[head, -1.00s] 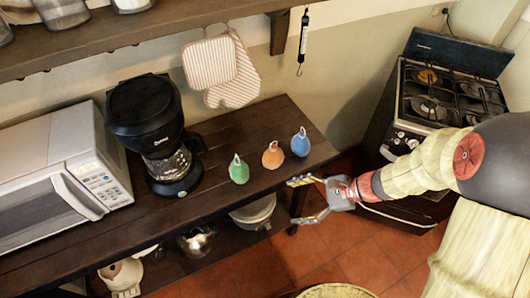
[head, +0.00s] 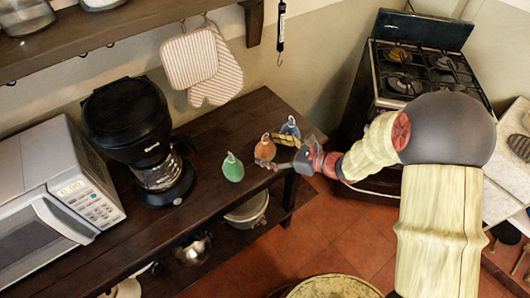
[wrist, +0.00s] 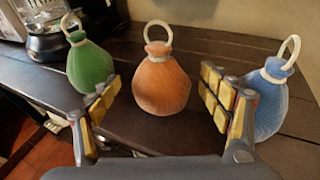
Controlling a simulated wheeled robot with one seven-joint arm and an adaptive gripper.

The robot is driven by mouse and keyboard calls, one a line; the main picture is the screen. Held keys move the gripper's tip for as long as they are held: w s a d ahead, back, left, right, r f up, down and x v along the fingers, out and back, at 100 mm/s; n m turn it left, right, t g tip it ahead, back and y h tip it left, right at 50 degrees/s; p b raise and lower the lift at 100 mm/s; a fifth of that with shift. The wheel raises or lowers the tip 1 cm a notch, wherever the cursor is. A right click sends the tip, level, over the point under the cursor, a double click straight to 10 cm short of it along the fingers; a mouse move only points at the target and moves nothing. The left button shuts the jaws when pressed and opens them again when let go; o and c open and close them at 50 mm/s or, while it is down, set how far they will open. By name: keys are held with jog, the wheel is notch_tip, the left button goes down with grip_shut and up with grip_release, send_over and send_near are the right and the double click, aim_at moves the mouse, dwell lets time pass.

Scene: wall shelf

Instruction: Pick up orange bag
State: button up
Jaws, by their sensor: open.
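The orange bag (head: 265,149) stands upright on the dark wooden table, between a green bag (head: 232,167) and a blue bag (head: 290,128). In the wrist view the orange bag (wrist: 161,82) with its pale ring on top is centred between my open fingers. My gripper (head: 283,150) is open at the table's front edge. The wrist view shows my gripper's padded fingertips (wrist: 160,95), the left one in front of the green bag (wrist: 90,65) and the right one beside the blue bag (wrist: 268,98). I cannot tell whether a finger touches the blue bag.
A black coffee maker (head: 140,140) and a white microwave (head: 55,195) stand to the left on the table (head: 205,200). Striped oven mitts (head: 205,65) hang on the wall behind. A stove (head: 425,65) stands at the right. A pot (head: 248,210) sits on the lower shelf.

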jog(key=shift+x, duration=1.05)
jog(key=shift+d, duration=0.1)
jog(key=c, duration=0.4)
jog(key=c, duration=1.1)
jog(key=shift+c, duration=0.4)
jog(key=shift+r, duration=0.1)
